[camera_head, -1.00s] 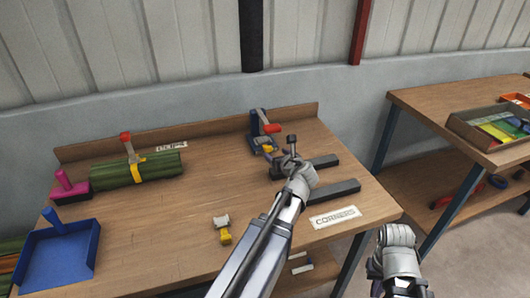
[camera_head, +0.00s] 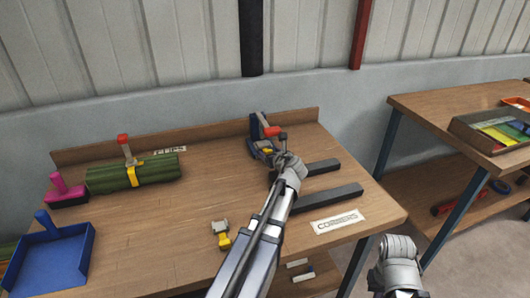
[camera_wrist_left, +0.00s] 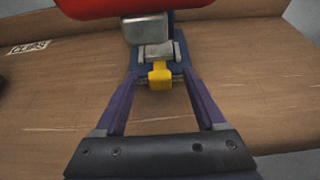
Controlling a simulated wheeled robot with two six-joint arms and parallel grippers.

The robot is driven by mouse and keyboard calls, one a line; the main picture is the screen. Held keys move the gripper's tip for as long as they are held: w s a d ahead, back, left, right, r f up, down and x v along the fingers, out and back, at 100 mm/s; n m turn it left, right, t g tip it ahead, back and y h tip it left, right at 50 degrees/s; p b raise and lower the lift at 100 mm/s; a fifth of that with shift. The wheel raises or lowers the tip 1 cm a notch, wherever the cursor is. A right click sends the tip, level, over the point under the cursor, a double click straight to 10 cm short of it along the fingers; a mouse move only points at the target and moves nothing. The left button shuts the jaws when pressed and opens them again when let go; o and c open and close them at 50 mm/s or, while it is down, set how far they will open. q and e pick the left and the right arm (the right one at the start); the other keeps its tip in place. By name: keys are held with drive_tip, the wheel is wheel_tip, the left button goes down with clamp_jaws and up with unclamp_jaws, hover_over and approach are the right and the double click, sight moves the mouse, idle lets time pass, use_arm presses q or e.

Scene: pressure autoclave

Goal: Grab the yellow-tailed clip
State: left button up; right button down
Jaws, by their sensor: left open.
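My left gripper (camera_wrist_left: 158,80) is open. In the left wrist view its two purple fingers stand either side of a yellow tail (camera_wrist_left: 160,76), which sticks out toward me from a grey clip body (camera_wrist_left: 156,52) on a blue base. I cannot tell whether the fingers touch it. In the head view the left gripper (camera_head: 277,152) is at this blue device (camera_head: 257,132) with a red handle, at the back of the bench, and partly hides it. Another grey clip with a yellow tail (camera_head: 224,241) lies on the bench nearer the front.
A green bundle (camera_head: 110,178) with a yellow band and red-topped clip lies at the left, with a pink-handled block (camera_head: 67,195) and blue tray (camera_head: 88,265). Two dark bars (camera_head: 330,196) lie right of the arm. The bench's middle is clear.

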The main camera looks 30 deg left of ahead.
use_arm(q)
clamp_jaws()
idle(0.6)
